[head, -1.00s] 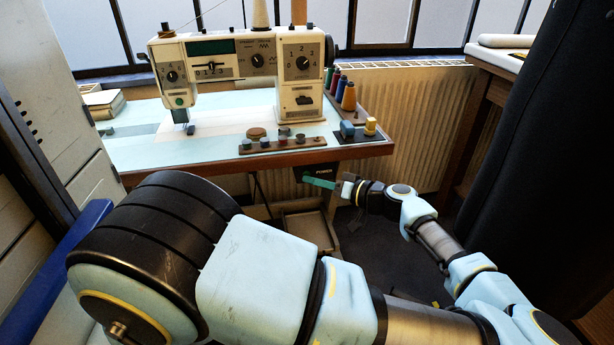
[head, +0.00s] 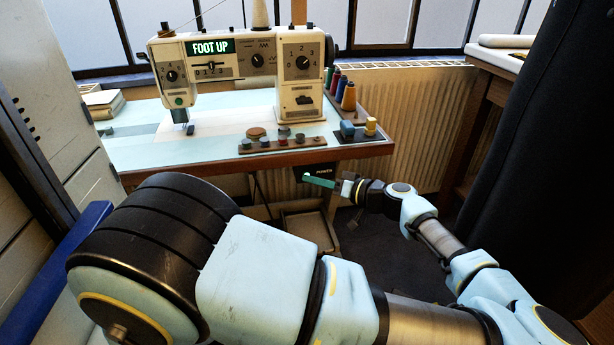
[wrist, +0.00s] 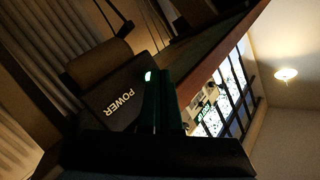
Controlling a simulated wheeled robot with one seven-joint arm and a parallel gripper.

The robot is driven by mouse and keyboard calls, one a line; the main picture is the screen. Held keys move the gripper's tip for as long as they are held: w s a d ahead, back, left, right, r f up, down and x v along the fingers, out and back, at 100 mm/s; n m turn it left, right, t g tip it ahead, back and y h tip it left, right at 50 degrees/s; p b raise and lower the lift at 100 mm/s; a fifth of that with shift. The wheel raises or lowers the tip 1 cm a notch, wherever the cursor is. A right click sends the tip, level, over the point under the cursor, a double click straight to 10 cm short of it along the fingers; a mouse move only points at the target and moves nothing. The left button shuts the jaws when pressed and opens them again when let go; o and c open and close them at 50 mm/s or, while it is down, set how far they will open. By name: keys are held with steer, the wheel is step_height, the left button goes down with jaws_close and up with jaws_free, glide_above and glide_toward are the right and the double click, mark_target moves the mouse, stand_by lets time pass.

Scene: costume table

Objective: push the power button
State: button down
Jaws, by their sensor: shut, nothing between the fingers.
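The black power box (head: 322,170), marked POWER, hangs under the table's front edge in the head view. In the wrist view the box (wrist: 113,104) lies left of my fingers, its lettering tilted. The shut fingers (wrist: 163,76) also show in the wrist view and partly cover the box. Whether they touch the button I cannot tell. The sewing machine's display (head: 211,47) is lit and reads FOOT UP.
The sewing machine (head: 258,62) stands on the table (head: 220,165), with thread spools (head: 348,97) at its right. An open tray (head: 305,222) is below the table. A radiator (head: 415,120) is behind, a dark hanging cloth (head: 535,150) at right.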

steer(key=shift+s, duration=0.7)
steer(key=shift+s+d, duration=0.1)
steer(key=shift+s+d+b, duration=0.2)
steer(key=shift+s+b, duration=0.05)
steer(key=shift+s, duration=1.2)
steer(key=shift+s+d+b, duration=0.15)
steer(key=shift+s+b, duration=0.05)
steer(key=shift+s, duration=1.2)
steer(key=s+a+g+h+p, duration=0.5)
steer(key=s+a+g, duration=0.4)
steer(key=a+g, duration=0.3)
steer(key=w+a+r+m+t+h+p, duration=0.1)
steer(key=w+r+m+t+h+p, duration=0.1)
steer(key=r, duration=1)
steer(key=w+a+r+m+t+h+p, duration=0.1)
steer(key=r+h, duration=0.5)
steer(key=r, duration=0.6)
steer(key=w+m+p, duration=0.1)
steer(key=p, duration=0.1)
steer(key=shift+w+a+r+t+p, duration=0.15)
steer(key=shift+a+r+t+p, duration=0.15)
steer(key=shift+t+p, duration=0.1)
